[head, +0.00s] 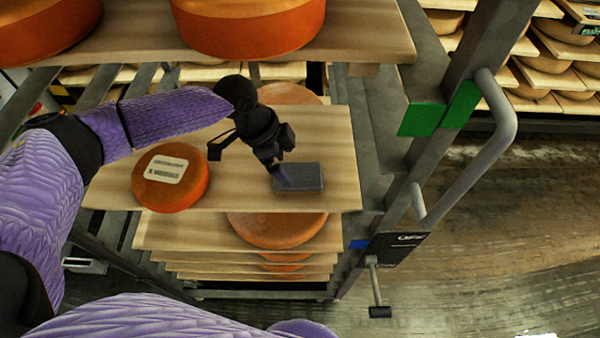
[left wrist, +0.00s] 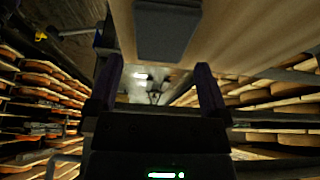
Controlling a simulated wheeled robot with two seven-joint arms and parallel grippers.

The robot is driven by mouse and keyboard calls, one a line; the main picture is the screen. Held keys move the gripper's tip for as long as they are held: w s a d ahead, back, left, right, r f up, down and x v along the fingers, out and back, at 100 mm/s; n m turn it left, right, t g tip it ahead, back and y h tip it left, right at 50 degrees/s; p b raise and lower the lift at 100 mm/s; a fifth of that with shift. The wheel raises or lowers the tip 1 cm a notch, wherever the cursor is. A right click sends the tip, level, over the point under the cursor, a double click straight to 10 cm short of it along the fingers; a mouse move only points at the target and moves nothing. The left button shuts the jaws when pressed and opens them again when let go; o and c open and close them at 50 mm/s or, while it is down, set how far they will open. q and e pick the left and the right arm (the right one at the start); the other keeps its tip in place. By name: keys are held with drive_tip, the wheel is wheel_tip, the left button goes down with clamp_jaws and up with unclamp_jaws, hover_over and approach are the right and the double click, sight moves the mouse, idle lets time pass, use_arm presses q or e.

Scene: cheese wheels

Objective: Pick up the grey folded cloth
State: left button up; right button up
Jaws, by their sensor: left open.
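The grey folded cloth (head: 305,179) lies flat as a small dark rectangle on the wooden shelf board (head: 335,150), near its front right. My left gripper (head: 282,178) is at the cloth's left end, with a purple fingertip over or beside it. In the left wrist view the cloth (left wrist: 168,30) shows at the top, beyond the two spread fingers of my left gripper (left wrist: 158,85). Nothing is between these fingers. I cannot tell whether a finger touches the cloth. My right gripper is not in view.
An orange cheese wheel (head: 190,185) with a pale label stands left of the cloth. Another wheel (head: 290,94) is behind my gripper. An upper board (head: 135,35) with large wheels hangs above. A metal rack post with a grey handle (head: 505,120) stands to the right.

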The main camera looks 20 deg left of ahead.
sight(297, 174)
use_arm(q)
drive_tip(key=b+x, duration=0.2)
drive_tip(key=x, duration=0.4)
drive_tip(key=shift+w, duration=0.15)
drive_tip(key=shift+d+f, duration=0.1)
drive_tip(key=shift+d, duration=0.05)
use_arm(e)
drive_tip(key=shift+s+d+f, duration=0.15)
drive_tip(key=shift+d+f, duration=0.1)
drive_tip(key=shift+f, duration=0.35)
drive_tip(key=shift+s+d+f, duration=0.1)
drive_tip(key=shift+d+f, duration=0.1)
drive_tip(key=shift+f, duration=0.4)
use_arm(q)
drive_tip(key=shift+f, duration=0.15)
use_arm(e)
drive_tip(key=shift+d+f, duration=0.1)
use_arm(q)
drive_tip(key=c, duration=1)
wheel_tip(297, 174, up, 10)
drive_tip(key=p, duration=0.3)
drive_tip(key=shift+f+p, duration=0.15)
drive_tip(key=shift+p, duration=0.15)
drive_tip(key=shift+c, duration=0.2)
drive_tip(key=shift+r, duration=0.4)
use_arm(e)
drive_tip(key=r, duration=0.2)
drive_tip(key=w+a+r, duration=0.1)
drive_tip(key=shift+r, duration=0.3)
